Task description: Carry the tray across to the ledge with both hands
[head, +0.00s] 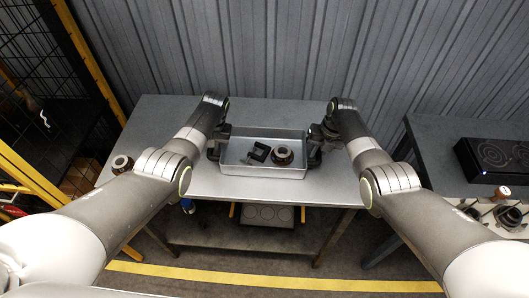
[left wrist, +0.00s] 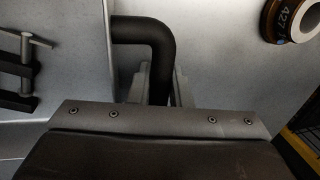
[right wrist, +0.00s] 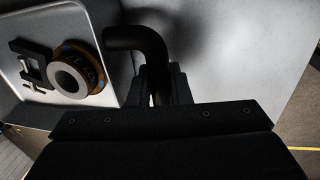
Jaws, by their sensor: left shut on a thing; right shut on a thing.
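The grey metal tray (head: 262,171) is on or just above the table in the head view; I cannot tell if it touches. It holds a black clamp-like part (head: 258,151) and a dark ring-shaped part (head: 283,156) with a brownish rim. My left gripper (head: 216,143) is shut on the tray's left black handle, seen close in the left wrist view (left wrist: 160,50). My right gripper (head: 318,143) is shut on the right black handle, seen in the right wrist view (right wrist: 150,50). The fingertips are partly hidden by the handles.
Another ring-shaped part (head: 122,163) stands at the table's left edge. The grey table (head: 300,110) is otherwise clear. A corrugated wall is behind, a yellow-framed fence left.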

